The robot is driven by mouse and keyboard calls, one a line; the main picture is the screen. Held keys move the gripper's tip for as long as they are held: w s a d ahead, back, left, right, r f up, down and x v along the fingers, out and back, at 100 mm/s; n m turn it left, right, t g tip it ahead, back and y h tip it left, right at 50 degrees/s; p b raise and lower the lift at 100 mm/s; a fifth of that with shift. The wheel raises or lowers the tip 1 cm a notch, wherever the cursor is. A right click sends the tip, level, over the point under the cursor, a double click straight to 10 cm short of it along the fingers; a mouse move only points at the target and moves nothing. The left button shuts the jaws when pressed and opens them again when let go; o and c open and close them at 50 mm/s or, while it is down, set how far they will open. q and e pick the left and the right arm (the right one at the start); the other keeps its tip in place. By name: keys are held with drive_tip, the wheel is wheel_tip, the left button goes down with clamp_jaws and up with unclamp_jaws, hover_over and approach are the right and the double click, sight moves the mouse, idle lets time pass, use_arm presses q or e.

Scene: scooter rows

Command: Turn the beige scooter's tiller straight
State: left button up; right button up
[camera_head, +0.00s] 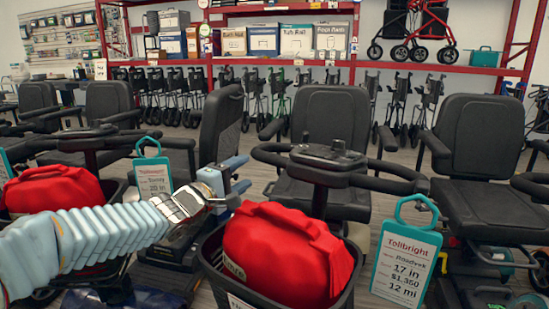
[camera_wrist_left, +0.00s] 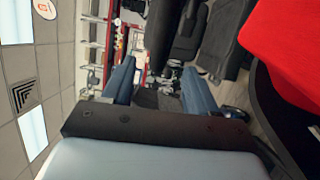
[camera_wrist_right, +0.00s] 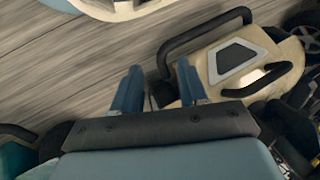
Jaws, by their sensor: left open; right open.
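In the right wrist view, the beige scooter's tiller (camera_wrist_right: 228,58) shows a beige head with a dark, pale-edged panel and black handlebar loops. The tiller is slanted in this picture. My right gripper (camera_wrist_right: 159,67) is open, and one end of the upper black loop shows between its fingers; I cannot tell if they touch. The right gripper does not show in the head view. My left gripper (camera_head: 241,173) is open and empty, left of a black tiller (camera_head: 328,165) and above a red bag. I cannot pick out the beige tiller in the head view.
The red bag (camera_head: 290,255) sits in a black basket close to my left gripper. A teal price tag (camera_head: 406,262) stands to the right. Black seats stand close around. Shelves (camera_head: 365,67) and walkers line the back. Wooden floor (camera_wrist_right: 70,75) shows in the right wrist view.

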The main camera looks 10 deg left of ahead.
sight(264, 160)
use_arm(q)
drive_tip(key=x, duration=1.1)
drive_tip(key=shift+w, duration=0.15)
